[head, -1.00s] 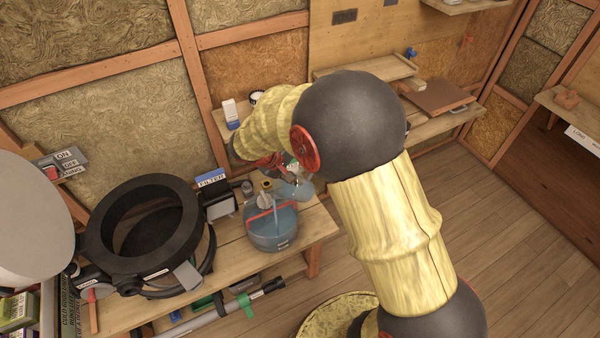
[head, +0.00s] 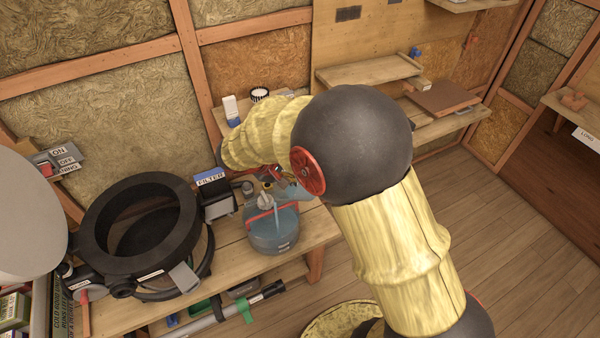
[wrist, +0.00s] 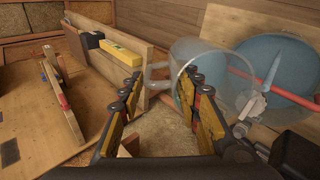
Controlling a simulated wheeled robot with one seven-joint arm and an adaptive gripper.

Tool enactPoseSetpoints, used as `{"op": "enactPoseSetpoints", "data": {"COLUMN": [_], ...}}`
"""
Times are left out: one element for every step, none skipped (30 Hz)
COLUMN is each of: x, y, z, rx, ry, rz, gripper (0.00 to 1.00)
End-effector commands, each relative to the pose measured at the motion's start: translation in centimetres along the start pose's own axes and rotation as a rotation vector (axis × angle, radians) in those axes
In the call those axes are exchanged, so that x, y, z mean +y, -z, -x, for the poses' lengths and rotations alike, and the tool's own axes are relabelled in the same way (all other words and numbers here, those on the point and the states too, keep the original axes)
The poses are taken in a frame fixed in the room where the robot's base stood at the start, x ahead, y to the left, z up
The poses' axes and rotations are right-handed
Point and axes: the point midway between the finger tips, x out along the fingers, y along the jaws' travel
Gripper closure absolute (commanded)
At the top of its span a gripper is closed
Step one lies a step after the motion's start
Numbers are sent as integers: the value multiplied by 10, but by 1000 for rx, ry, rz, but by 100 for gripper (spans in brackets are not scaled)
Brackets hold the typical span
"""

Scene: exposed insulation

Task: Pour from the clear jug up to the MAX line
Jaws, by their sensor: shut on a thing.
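The clear jug (head: 293,190) is partly hidden behind my arm in the head view, close to the top right of a clear round vessel (head: 272,235). In the wrist view my gripper (wrist: 160,97) is shut on the jug's handle, and the jug's clear wall (wrist: 207,68) overlaps the vessel (wrist: 272,65). I cannot tell whether liquid is leaving the jug. In the head view my gripper (head: 268,176) is mostly covered by my arm.
The vessel stands on a wooden bench (head: 318,228). A black ring-shaped machine (head: 140,225) and a box labelled FILTER (head: 213,190) stand left of it. A white-and-blue bottle (head: 231,110) and a round container (head: 259,94) are behind my arm.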

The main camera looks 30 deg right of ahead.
Motion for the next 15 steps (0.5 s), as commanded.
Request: {"op": "enactPoseSetpoints", "data": {"x": [0, 0, 0, -1, -1, -2, -2, -3, -3, -4, -4, -4, -4, -4, -4], "y": [1, 1, 1, 1, 1, 1, 1, 1, 1, 1, 1, 1, 1, 1, 1], "z": [0, 0, 1, 1, 1, 1, 1, 1, 1, 2, 2, 2, 2, 3, 3], "rx": [2, 2, 2, 2, 2, 3, 3, 3, 2, 2, 2, 2, 2, 2, 2], "ry": [-7, -10, -13, -16, -19, -25, -30, -35, -43, -48, -52, -57, -60, -63, -66], "rz": [-1, -1, -1, 0, 0, 0, 0, 0, 0, 0, 0, 0, -1, 0, 0], "gripper": [100, 100, 100, 100, 100, 100, 100, 100, 100, 100, 100, 100, 100, 100, 100]}}
